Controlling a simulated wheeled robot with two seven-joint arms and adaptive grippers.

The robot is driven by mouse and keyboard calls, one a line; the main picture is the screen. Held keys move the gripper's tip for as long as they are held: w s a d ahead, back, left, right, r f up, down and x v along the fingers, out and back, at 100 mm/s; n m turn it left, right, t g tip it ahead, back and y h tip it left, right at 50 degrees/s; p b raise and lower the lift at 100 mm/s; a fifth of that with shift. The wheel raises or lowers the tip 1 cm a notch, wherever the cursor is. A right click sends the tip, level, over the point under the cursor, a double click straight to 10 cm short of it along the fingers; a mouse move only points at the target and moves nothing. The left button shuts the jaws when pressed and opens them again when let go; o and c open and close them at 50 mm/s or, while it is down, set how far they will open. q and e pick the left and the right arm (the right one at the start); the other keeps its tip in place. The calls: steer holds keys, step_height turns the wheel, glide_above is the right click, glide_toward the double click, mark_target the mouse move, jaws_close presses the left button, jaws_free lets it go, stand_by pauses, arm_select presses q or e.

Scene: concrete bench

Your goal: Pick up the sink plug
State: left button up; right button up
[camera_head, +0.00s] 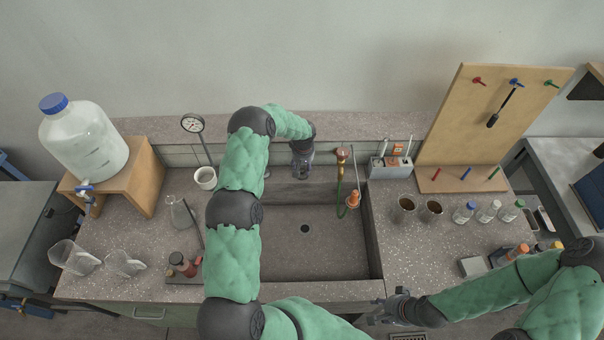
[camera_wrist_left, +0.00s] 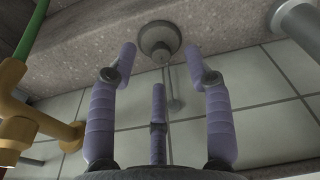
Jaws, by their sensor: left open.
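A round grey plug with a small knob (camera_wrist_left: 158,38) shows at the top middle of the left wrist view, against the speckled stone. I take it to be the sink plug. My left gripper (camera_wrist_left: 160,62) is open, with its purple fingers on either side of the plug in that view and a third finger below. Nothing is between the fingers that I can see gripped. In the head view the left gripper (camera_head: 302,170) hangs at the back edge of the sink, and I cannot make out the plug there. My right gripper (camera_head: 378,308) is low by the bench's front edge; its jaws are unclear.
The sink (camera_head: 325,262) is empty, with a dark drain hole (camera_head: 305,229). A brass tap (camera_head: 342,157) with a green hose stands right of the left gripper. A white cup (camera_head: 205,180) and gauge stand left. Brown-filled beakers (camera_head: 432,209) stand right of the sink.

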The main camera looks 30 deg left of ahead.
mark_target(302, 170)
arm_select(q)
steer(key=shift+w+a+f, duration=0.1)
steer(key=shift+w+f, duration=0.05)
steer(key=shift+f, duration=0.55)
steer(key=shift+w+a+f, duration=0.1)
steer(key=shift+w+f, duration=0.05)
steer(key=shift+f, duration=0.5)
steer(key=shift+w+a+f, duration=0.1)
steer(key=shift+w+f, duration=0.05)
steer(key=shift+f, duration=0.55)
jaws_close()
